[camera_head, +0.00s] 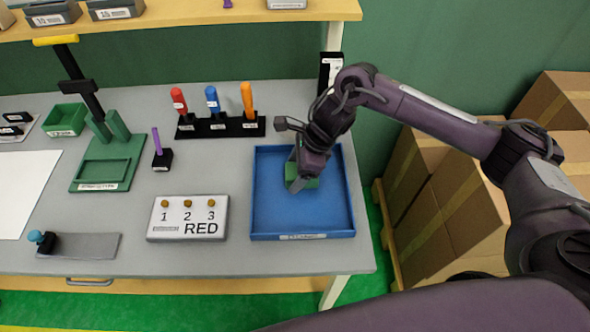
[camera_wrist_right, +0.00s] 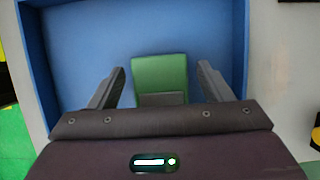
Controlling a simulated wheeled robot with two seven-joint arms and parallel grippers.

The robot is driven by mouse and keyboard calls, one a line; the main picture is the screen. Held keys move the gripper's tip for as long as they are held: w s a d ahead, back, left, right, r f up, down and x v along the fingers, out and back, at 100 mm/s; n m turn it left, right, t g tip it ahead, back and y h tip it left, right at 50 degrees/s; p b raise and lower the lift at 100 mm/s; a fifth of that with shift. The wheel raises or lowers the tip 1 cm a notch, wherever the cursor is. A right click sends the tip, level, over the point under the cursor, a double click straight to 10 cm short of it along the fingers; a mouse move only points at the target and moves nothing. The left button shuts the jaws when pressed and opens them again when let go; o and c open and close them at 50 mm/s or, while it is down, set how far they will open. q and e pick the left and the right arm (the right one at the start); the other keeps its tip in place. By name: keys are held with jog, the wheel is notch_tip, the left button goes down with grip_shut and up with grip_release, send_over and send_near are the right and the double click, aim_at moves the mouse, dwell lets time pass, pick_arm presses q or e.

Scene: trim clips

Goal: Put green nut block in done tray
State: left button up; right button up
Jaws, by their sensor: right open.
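The green nut block (camera_head: 310,183) is in the blue tray (camera_head: 262,215), toward its upper middle, partly hidden by my right gripper in the head view. In the right wrist view the block (camera_wrist_right: 160,78) lies between the two fingers, with a gap on each side. My right gripper (camera_head: 297,186) reaches down into the tray; its fingers (camera_wrist_right: 160,88) are apart and not closed on the block. The tray's blue wall also shows in the right wrist view (camera_wrist_right: 35,60). The tray's front label is too small to read. My left gripper is not in view.
Left of the tray is a white panel (camera_head: 188,232) reading RED. Behind stands a black rack (camera_head: 220,129) with red, blue and orange tools. A green fixture (camera_head: 106,172) and a small green bin (camera_head: 66,120) are further left. Boxes (camera_head: 450,200) stand right of the table.

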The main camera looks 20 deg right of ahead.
jog(key=b+v, duration=0.1)
jog(key=v, duration=0.9)
jog(key=shift+s+d+r, duration=0.15)
jog(key=shift+d+r, duration=0.1)
jog(key=shift+r, duration=0.35)
jog(key=shift+f, duration=0.1)
